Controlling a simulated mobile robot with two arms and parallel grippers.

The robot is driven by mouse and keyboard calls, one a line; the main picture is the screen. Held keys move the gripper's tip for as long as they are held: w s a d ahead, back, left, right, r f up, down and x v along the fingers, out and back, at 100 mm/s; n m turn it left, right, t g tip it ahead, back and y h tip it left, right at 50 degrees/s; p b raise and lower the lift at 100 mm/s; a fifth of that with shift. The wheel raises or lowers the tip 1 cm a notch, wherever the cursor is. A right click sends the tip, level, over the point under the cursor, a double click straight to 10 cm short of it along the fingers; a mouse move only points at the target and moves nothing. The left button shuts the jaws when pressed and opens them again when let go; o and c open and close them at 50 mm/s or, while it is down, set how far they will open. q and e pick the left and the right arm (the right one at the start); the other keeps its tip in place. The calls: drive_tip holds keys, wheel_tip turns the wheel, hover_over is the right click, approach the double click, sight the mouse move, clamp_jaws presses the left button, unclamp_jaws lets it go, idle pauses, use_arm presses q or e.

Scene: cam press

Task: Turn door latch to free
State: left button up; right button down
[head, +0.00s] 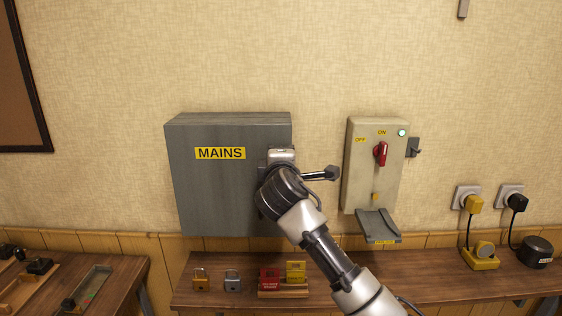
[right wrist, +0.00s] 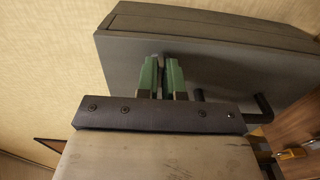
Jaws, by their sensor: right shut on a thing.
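The grey cabinet with a yellow MAINS label (head: 221,153) hangs on the wall, and its front door is flat and shut. It also shows in the right wrist view (right wrist: 230,65). My right gripper (right wrist: 163,68) is at the right part of the door, its two green-padded fingers close together and pointing at the door face. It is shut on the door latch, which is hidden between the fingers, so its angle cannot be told. In the head view my right wrist covers that spot. My left gripper is in neither view.
A black bar handle (right wrist: 263,109) stands out from the door beside the gripper. A switch box (head: 361,160) with a red handle (head: 381,153) hangs to the right. Padlocks (head: 233,281) and tags (head: 269,278) are on the wooden bench (head: 420,284) below.

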idle(0.4)
drive_tip(key=c, duration=1.3)
unclamp_jaws()
drive_tip(key=shift+o, duration=0.2)
drive_tip(key=shift+s, duration=0.1)
drive_tip(key=s+b, duration=0.3)
drive_tip(key=s, duration=0.7)
drive_tip(key=shift+s, duration=0.35)
